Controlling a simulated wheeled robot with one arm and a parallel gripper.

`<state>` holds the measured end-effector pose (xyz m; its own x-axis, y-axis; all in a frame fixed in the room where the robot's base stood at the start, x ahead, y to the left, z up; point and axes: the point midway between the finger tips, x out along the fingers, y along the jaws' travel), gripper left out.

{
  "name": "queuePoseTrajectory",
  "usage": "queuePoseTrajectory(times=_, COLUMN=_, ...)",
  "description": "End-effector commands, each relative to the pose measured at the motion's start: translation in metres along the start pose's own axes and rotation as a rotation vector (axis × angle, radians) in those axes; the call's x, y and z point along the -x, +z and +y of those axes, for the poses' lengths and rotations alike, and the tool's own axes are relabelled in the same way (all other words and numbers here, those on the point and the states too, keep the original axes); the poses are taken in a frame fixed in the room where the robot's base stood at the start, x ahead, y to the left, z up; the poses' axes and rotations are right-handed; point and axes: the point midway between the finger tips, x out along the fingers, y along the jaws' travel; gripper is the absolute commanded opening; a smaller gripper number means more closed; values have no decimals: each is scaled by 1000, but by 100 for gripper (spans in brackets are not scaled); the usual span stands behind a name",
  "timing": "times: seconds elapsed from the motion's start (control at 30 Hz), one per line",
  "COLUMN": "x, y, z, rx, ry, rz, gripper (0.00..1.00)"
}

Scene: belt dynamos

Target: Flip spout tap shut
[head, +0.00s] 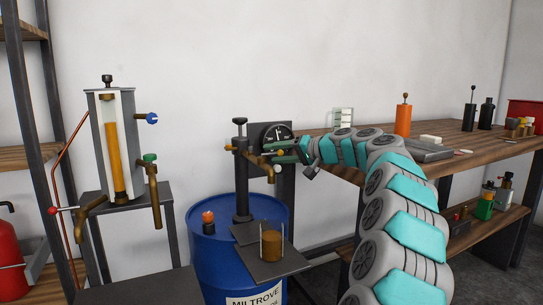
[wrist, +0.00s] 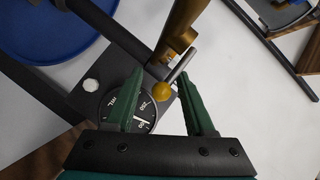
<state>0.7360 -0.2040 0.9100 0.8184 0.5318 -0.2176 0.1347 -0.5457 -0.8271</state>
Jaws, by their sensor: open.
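The spout tap (head: 263,163) is a brass spout on a dark pump column above the blue drum. My gripper (wrist: 160,74) has green fingers and is open.
A round dial gauge (head: 277,134) sits on a dark panel behind the tap. A brown cup (head: 271,243) stands on a plate (head: 287,268) below the spout, by the blue drum (head: 205,265). A wooden workbench (head: 470,140) is at right, and a glass-tube dispenser (head: 117,150) at left.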

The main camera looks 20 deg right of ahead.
Motion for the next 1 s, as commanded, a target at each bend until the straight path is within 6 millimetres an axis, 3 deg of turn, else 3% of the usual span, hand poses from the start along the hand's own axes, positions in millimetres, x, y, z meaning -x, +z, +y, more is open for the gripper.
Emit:
queuePoseTrajectory(times=0.2, x=37, y=0, z=0, rx=0, ry=-2, rz=1, gripper=54)
queuePoseTrajectory(times=0.4, x=57, y=1, z=0, rx=0, ry=-2, rz=0, gripper=54)
queuePoseTrajectory(times=1.0, x=60, y=1, z=0, rx=0, ry=-1, rz=-1, gripper=54)
